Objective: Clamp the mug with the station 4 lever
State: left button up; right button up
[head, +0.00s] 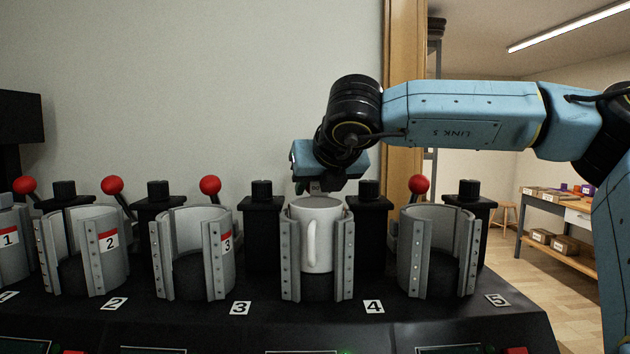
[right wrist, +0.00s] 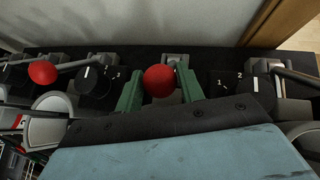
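The white mug (head: 318,236) stands upright in the station 4 press, between the two curved grey jaws (head: 291,258). Its handle faces me. My right gripper (head: 316,187) is above and behind the mug's rim in the head view, hiding the station 4 lever there. In the right wrist view, its green fingers (right wrist: 160,86) lie on either side of a red lever knob (right wrist: 159,80). They look open, with a slight gap beside the knob. The mug is not visible in the right wrist view. My left gripper is not in view.
Neighbouring presses have red knobs: station 3 (head: 210,185) at left and station 5 (head: 419,184) at right. Black dials (head: 369,190) stand between the presses. The number 4 label (head: 373,306) lies on the black bench. A wall is close behind.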

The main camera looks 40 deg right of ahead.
jog(key=shift+c, duration=1)
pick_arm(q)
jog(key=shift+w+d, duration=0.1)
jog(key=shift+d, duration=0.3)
pick_arm(e)
jog(key=shift+c, duration=0.3)
jog(key=shift+w+d+r, duration=0.5)
jog(key=shift+w, duration=0.1)
jog(key=shift+w+d+r, duration=0.25)
jog(key=shift+w+d, duration=0.15)
jog(key=shift+w, duration=0.05)
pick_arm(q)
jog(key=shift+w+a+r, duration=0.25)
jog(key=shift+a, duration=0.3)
pick_arm(e)
jog(key=shift+r, duration=0.1)
